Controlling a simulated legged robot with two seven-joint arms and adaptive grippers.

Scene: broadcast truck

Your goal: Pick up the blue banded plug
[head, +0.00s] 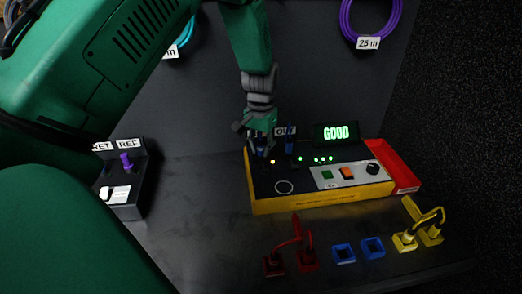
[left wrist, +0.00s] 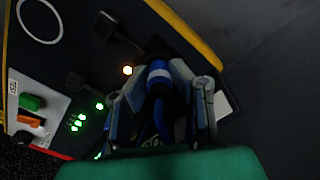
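The blue banded plug (left wrist: 158,72) has a pale band and a blue cable. It shows in the left wrist view between the fingers of my left gripper (left wrist: 160,82), which look closed against its sides. In the head view my left gripper (head: 262,143) reaches down to the left part of a yellow-edged tester (head: 318,200), and the plug is mostly hidden by the fingers. I cannot tell whether the plug is still seated in the tester. Another blue plug (head: 290,136) stands to the right of the gripper. My right gripper is not in view.
The tester's screen (head: 336,133) reads GOOD. A RET/REF box (head: 140,185) stands left. The bench between is clear.

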